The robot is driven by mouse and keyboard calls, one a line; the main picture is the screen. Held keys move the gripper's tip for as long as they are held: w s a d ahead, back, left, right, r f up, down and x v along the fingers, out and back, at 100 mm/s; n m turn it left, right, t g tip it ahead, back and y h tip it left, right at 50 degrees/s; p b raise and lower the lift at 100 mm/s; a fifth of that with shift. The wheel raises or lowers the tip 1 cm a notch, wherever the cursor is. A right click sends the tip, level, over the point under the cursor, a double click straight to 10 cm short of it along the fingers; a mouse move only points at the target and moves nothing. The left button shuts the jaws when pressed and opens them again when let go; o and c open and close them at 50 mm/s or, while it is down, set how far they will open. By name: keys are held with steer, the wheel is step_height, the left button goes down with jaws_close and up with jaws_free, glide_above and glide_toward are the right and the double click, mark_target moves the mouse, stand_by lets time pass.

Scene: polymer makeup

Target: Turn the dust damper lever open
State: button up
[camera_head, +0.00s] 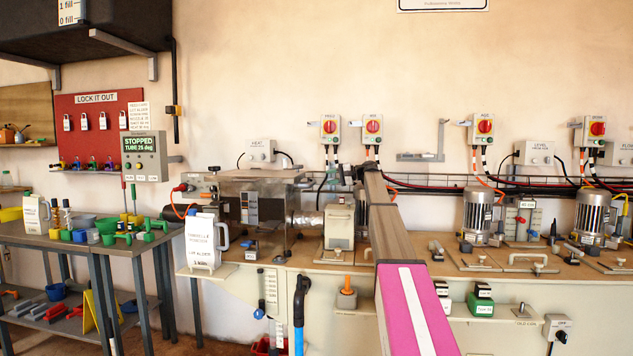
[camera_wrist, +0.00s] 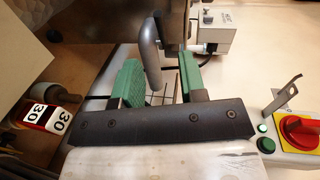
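In the wrist view my gripper (camera_wrist: 161,82) is open, its two green-padded fingers spread apart. A grey rounded bar (camera_wrist: 151,52), which looks like a lever handle, stands in the gap between the fingers, closer to the left pad. I cannot tell whether it touches that pad, and no label on it can be read. In the head view my arm (camera_head: 415,300) reaches from the bottom to the back of the bench. The dark end of my gripper (camera_head: 362,172) is small there, and the damper lever cannot be made out near it.
A red rotary switch (camera_wrist: 301,131) on a yellow plate sits right of my gripper. A block marked 30 (camera_wrist: 47,115) lies to the left. In the head view a clear-sided box (camera_head: 262,215) stands left of my arm, with motors (camera_head: 477,214) to the right.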

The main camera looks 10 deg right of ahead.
mark_target(310, 180)
steer(key=x, duration=0.8)
steer(key=shift+a, duration=0.15)
steer(key=shift+f, duration=0.1)
jaws_close()
